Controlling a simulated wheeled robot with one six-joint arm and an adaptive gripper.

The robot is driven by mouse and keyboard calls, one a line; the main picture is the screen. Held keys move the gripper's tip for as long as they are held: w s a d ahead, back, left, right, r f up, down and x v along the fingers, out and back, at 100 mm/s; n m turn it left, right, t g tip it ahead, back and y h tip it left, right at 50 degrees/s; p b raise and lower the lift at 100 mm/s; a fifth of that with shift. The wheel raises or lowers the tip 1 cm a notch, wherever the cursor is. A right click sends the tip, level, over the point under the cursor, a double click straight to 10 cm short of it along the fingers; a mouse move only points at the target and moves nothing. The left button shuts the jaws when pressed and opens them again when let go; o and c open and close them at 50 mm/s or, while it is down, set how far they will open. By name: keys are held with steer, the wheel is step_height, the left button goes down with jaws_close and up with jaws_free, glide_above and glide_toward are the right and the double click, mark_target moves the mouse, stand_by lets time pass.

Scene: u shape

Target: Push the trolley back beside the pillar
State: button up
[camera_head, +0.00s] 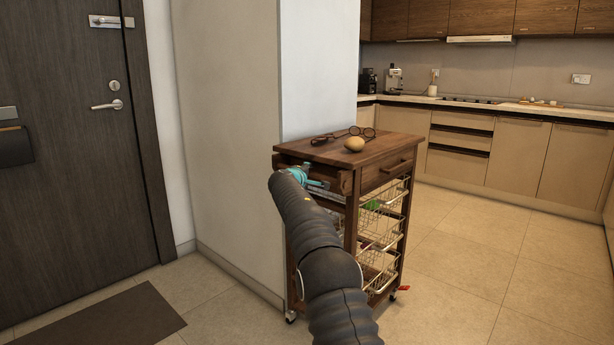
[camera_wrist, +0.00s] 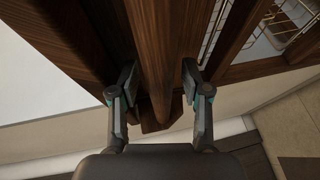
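The wooden trolley (camera_head: 383,151) stands close to the right side of the pale pillar (camera_head: 225,130), with wire baskets under its top. My gripper (camera_head: 300,176) is at the trolley's near end, by its wooden handle bar. In the wrist view my gripper (camera_wrist: 160,92) is open, with one finger on each side of the round bar (camera_wrist: 154,50). The left finger is very close to the bar, and a small gap shows at the right finger. Whether either touches is unclear. My arm hides part of the trolley's lower near side.
Glasses (camera_head: 342,135) and an egg-shaped object (camera_head: 354,144) lie on the trolley top. A dark door (camera_head: 65,150) and a floor mat (camera_head: 105,318) are on the left. Kitchen cabinets (camera_head: 515,155) line the back.

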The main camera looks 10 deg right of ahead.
steer(key=shift+d, duration=0.15)
steer(key=shift+s, duration=0.1)
steer(key=v, duration=1.2)
stand_by(0.3)
